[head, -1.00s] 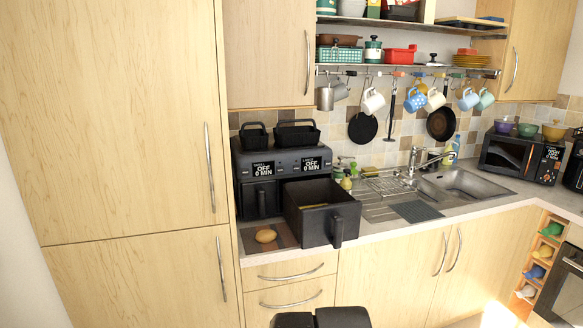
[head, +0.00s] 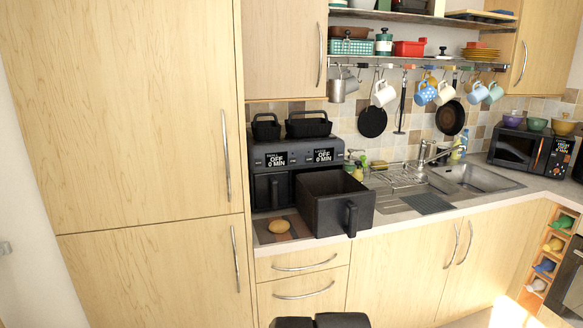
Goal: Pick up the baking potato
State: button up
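The baking potato (head: 279,226) is brown and oval. It lies on a dark, flat board (head: 270,237) on the counter, left of the pulled-out black air fryer drawer (head: 336,201). Nothing covers it and nothing touches it from above. I cannot make out my gripper in the head view. Only a dark two-part piece of my own body shows at the bottom edge, well below the counter.
The black air fryer (head: 296,158) stands behind the potato, with its right drawer out and its handle facing me. A tall wooden cabinet (head: 150,240) rises close on the left. Mugs hang above the sink (head: 470,177). The air directly above the potato is clear.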

aim_at(279, 227)
jog(key=k+j, duration=0.1)
jog(key=i+j, duration=0.2)
jog(key=i+l+u, duration=0.1)
jog(key=i+l, duration=1.35)
jog(key=i, duration=0.1)
